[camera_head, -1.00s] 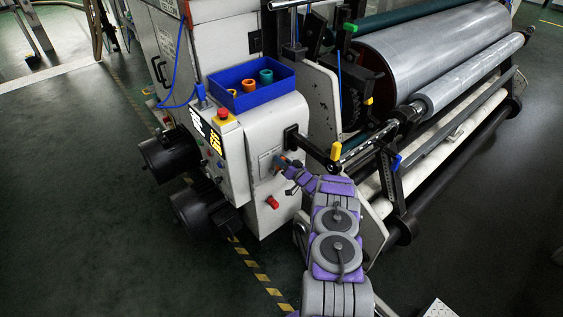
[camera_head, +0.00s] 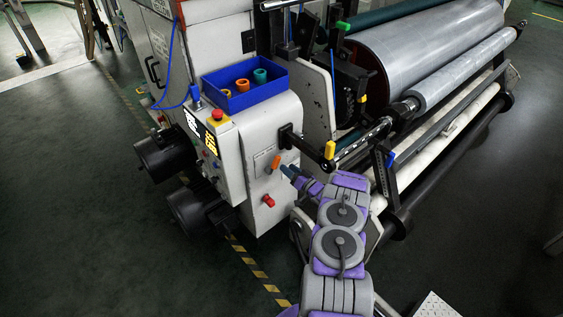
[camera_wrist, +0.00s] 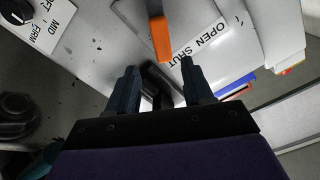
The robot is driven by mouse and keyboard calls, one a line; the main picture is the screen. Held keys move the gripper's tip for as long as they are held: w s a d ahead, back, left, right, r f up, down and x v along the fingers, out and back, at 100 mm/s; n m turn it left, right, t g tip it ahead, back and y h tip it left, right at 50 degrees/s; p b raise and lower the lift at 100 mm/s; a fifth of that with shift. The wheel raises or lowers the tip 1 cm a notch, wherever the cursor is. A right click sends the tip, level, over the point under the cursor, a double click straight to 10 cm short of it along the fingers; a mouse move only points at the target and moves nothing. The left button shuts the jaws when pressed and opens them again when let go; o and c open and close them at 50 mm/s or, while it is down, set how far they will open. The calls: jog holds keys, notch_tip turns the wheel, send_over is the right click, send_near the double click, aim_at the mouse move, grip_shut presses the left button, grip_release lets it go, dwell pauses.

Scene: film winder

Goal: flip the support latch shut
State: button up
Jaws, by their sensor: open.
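An orange lever handle (camera_head: 276,161) stands out from the front face of the white machine cabinet. In the wrist view the orange handle (camera_wrist: 160,38) lies beside a white label (camera_wrist: 200,42) reading OPEN and SHUT. I take it as the latch handle; I cannot tell which word it points to. My gripper (camera_head: 287,171) is just below and right of the handle. In the wrist view my gripper (camera_wrist: 160,82) has its two fingers spread apart and empty, with the handle ahead of the gap and not between them.
A red knob (camera_head: 268,200) sits lower on the cabinet. A blue bin (camera_head: 248,99) with coloured rings is on top. The film roll (camera_head: 430,48) is at right.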

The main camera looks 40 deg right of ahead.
jog(key=s+p, duration=0.1)
jog(key=s, duration=0.8)
jog(key=shift+d+p, duration=0.4)
jog(key=shift+s+f, duration=0.1)
jog(key=shift+s, duration=0.15)
